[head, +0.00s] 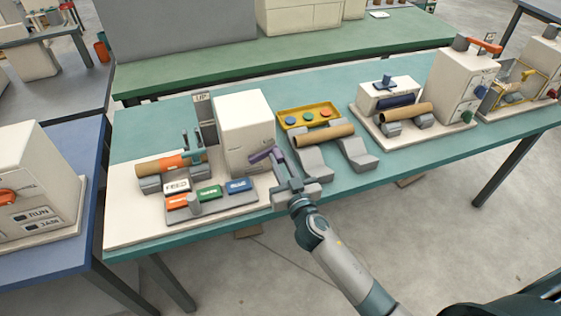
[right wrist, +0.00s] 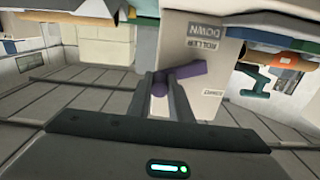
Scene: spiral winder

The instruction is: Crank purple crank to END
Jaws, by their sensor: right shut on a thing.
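The purple crank (head: 262,155) is on the side of a white box-shaped machine (head: 245,125) on the teal table. It points up and to the left in the head view. My right gripper (head: 280,168) is at the crank's handle end, shut on it. In the right wrist view the fingers (right wrist: 163,85) close around the purple knob, and the purple arm (right wrist: 188,73) runs off to the right. A label on the machine face reads "ROLLER DOWN" upside down; a second label is too small to read surely. No END mark is legible. My left gripper is out of view.
Left of the machine are a cardboard tube (head: 155,167) with an orange band, and a FEED panel (head: 215,204) with coloured buttons. To the right are another tube (head: 324,135) on grey cradles, a yellow tray (head: 309,109) and more machines (head: 465,80).

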